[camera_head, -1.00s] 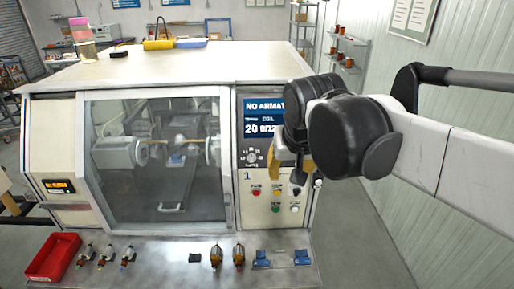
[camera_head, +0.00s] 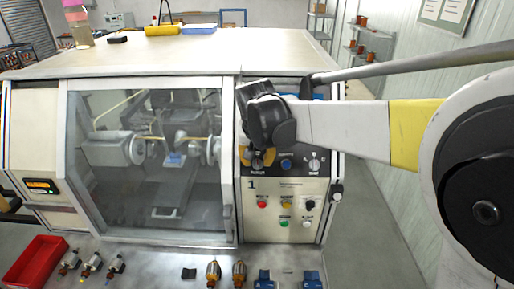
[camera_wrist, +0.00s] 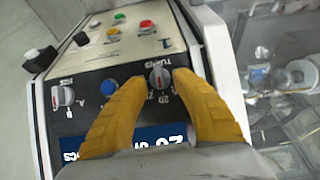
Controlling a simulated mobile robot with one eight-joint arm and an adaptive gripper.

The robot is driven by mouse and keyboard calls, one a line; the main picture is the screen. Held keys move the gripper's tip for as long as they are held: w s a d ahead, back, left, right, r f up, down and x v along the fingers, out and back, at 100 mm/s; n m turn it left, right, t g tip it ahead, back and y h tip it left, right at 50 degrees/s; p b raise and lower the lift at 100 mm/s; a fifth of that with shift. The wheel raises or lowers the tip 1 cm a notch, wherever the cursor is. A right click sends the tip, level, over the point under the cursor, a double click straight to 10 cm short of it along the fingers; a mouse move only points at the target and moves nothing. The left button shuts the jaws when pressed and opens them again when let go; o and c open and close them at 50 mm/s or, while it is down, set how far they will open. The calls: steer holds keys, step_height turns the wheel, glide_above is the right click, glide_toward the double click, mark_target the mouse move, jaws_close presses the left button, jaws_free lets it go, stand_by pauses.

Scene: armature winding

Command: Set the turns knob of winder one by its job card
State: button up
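Winder one (camera_head: 284,195), marked with a 1, has a black control panel with three controls. The turns knob (camera_wrist: 159,76), labelled TURNS, is a round grey dial between my gripper's yellow fingertips in the wrist view. My gripper (camera_wrist: 160,80) is open, with one finger on each side of the knob; I cannot tell whether either finger touches it. In the head view my gripper (camera_head: 260,161) is at the panel's left knob and hides most of it. The blue screen (camera_wrist: 120,142) is partly covered by the fingers; a 20 shows on it. I cannot make out a job card.
A blue knob (camera_wrist: 108,87) and another selector knob (camera_wrist: 62,96) sit beside the turns knob. Red, yellow, green and black controls (camera_head: 285,203) lie below. A red tray (camera_head: 35,262) and several armatures (camera_head: 213,272) are on the front ledge.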

steer(key=shift+x, duration=0.85)
steer(key=shift+s, duration=0.15)
jaws_close()
steer(key=n+h+b, duration=0.2)
steer(key=n, duration=0.1)
steer(key=shift+a+f+n+b, duration=0.15)
steer(key=shift+n+b, duration=0.15)
steer(key=shift+b, duration=0.1)
steer(key=shift+n+t+h+b, duration=0.6)
steer(key=shift+n+h+b, duration=0.55)
steer(key=shift+n, duration=0.35)
jaws_free()
